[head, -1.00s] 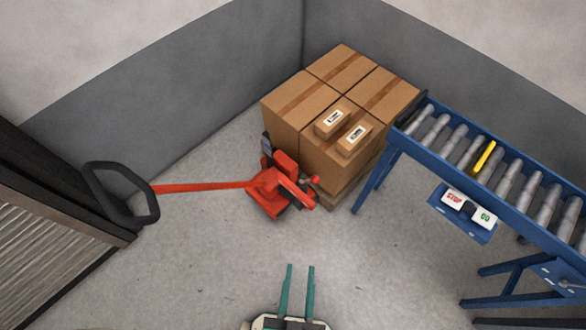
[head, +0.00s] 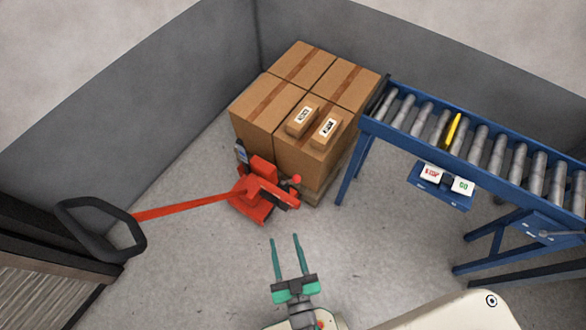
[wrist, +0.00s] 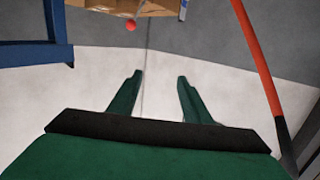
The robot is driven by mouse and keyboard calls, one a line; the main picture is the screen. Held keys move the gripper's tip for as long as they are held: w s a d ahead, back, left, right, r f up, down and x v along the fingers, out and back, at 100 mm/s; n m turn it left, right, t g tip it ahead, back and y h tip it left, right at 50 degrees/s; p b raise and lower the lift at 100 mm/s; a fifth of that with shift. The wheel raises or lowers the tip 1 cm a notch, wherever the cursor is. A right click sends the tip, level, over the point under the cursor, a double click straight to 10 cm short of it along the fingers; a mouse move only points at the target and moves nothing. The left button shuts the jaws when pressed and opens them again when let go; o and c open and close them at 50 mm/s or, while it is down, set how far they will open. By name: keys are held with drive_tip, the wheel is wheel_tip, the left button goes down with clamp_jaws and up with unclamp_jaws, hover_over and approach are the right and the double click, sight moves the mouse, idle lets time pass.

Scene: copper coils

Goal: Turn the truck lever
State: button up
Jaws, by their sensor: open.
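The red pallet truck (head: 262,196) stands in front of the stacked boxes. Its long red handle (head: 185,206) reaches left to a black loop grip (head: 128,232). A small lever with a red ball knob (head: 297,179) sticks up at the truck's right side. The red knob also shows in the wrist view (wrist: 131,26), near the top and ahead of the fingers, and the red handle (wrist: 255,50) runs down the right side. My gripper (head: 285,240) is open and empty, below and apart from the truck in the head view. It shows with spread green fingers in the wrist view (wrist: 158,82).
Cardboard boxes (head: 262,104) stand on a pallet behind the truck. A blue roller conveyor (head: 348,165) with a stop/go button panel (head: 443,196) is at the right. A dark slatted structure (head: 45,295) is at the left. The floor between (head: 200,275) is clear.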

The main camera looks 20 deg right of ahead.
drive_tip(key=m+t+h, duration=0.1)
drive_tip(key=m, duration=0.1)
approach(297, 182)
drive_tip(key=w, duration=0.4)
drive_tip(key=shift+w+d, duration=0.15)
drive_tip(key=shift+d, duration=0.15)
drive_tip(key=w+d, duration=0.1)
drive_tip(key=w, duration=1)
drive_tip(key=shift+d, duration=0.3)
drive_tip(key=shift+f, duration=0.1)
clamp_jaws()
